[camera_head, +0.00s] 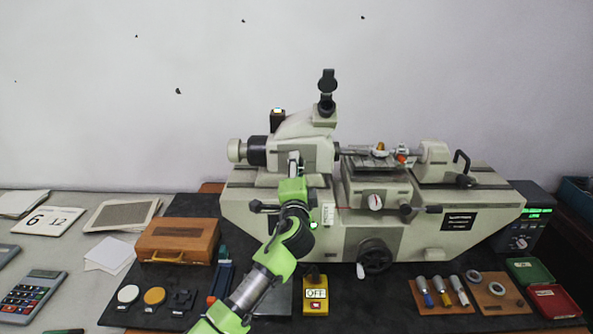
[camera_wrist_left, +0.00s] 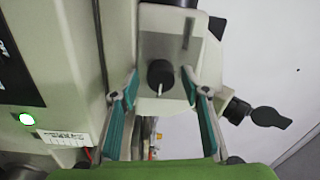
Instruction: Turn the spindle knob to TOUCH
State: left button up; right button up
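The spindle knob (camera_wrist_left: 160,74) is a round black knob with a white pointer mark. In the left wrist view it sits on a grey block, the mark toward the bottom of the picture. My left gripper (camera_wrist_left: 160,82) is open, with one teal-padded finger on each side of the knob and clear gaps between. Whether the fingertips reach level with the knob is hard to tell. In the head view my left gripper (camera_head: 294,158) is in front of the pale measuring machine (camera_head: 245,195) and I cannot make out the knob there. No TOUCH lettering is readable. My right gripper is not in view.
A lit green button (camera_wrist_left: 27,119) and a white label (camera_wrist_left: 65,138) are beside the gripper. A black lever (camera_wrist_left: 268,117) sticks out at the right.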

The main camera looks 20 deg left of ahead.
pick_arm(q)
jog(key=shift+s, duration=0.15)
jog(key=v, duration=1.1)
jog(key=shift+s, duration=0.35)
jog(key=shift+d+f, duration=0.1)
jog(key=shift+d, duration=0.05)
